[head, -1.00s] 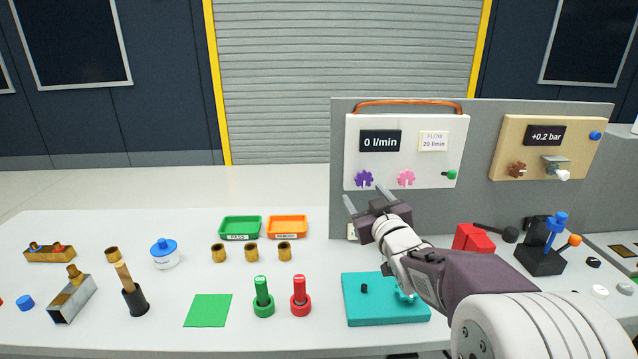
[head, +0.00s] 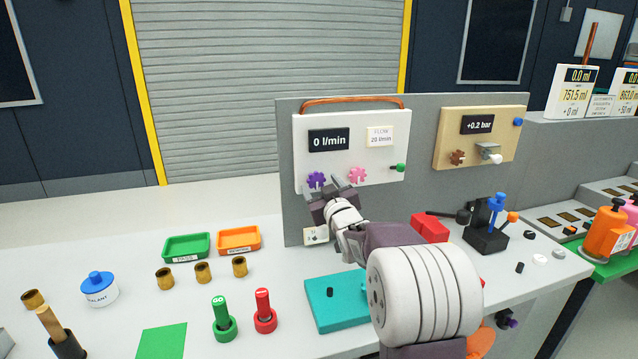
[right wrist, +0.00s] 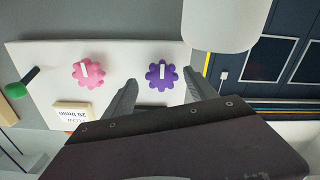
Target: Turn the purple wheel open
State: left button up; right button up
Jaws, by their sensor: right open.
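The purple wheel (head: 316,180) is a lobed knob on the white panel (head: 345,140), below the "0 l/min" display (head: 328,139). In the right wrist view the purple wheel (right wrist: 161,75) carries a white bar that stands about upright in the picture. My right gripper (head: 323,186) is open at the panel, one finger on each side of the wheel in the picture. In the right wrist view the wheel shows between the two fingertips; I cannot tell whether they touch it. The fingers partly hide the wheel in the head view. My left gripper is not in view.
A pink wheel (head: 358,174) sits close beside on the same panel, with a green knob (head: 399,168) further right. A brown pipe (head: 350,101) runs over the panel. A teal block (head: 335,300) and a red block (head: 429,228) stand on the table near my right arm.

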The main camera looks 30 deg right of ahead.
jog(key=shift+w, duration=0.95)
jog(key=shift+d, duration=0.1)
jog(key=c, duration=1.4)
jog(key=shift+f+n+b, duration=0.15)
jog(key=shift+n+b, duration=1.35)
jog(key=shift+b, duration=0.05)
jog(key=n+b, duration=0.4)
jog(key=n, duration=0.1)
jog(key=n+b, duration=0.2)
jog(key=n, duration=0.3)
jog(key=shift+b, duration=0.3)
jog(key=shift+n+b, duration=0.85)
jog(key=shift+n, duration=1.65)
jog(key=shift+r, duration=0.2)
